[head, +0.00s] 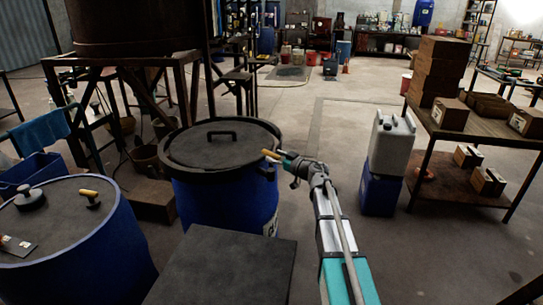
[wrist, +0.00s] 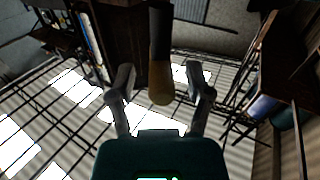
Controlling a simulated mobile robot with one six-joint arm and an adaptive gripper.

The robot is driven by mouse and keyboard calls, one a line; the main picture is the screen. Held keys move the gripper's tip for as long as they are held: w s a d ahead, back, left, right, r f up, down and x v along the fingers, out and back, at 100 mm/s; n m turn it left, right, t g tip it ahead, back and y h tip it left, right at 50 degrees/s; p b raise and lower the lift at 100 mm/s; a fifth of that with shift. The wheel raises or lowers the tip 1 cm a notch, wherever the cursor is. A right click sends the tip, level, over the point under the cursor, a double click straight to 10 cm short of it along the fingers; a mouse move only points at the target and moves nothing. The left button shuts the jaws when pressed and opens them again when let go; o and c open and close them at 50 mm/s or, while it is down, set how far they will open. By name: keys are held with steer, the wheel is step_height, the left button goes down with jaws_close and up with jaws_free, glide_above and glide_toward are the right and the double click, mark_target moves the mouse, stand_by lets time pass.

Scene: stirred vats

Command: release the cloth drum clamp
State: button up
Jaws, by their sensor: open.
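A blue drum (head: 226,205) with a dark lid (head: 215,152) and black top handle stands mid-left in the head view. A small yellow-tipped clamp lever (head: 270,154) shows at the right of its rim. My gripper (head: 283,160) is right beside that lever, at the end of my arm reaching in from the lower right. In the wrist view, my gripper (wrist: 160,88) is open, one finger on each side. A dark lever with a yellow-brown end (wrist: 160,82) comes down between the fingers. I see gaps at both sides; whether it touches a finger is unclear. The clamp's latch is hidden.
A second blue drum (head: 75,250) with a yellow-handled fitting stands at the lower left. A dark metal stand (head: 150,75) is behind. A white canister (head: 391,143) on a blue one and a table with boxes (head: 448,113) stand right. Floor between is clear.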

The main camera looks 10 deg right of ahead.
steer(key=v, duration=0.9)
steer(key=shift+s+d, duration=0.3)
steer(key=shift+s, duration=0.1)
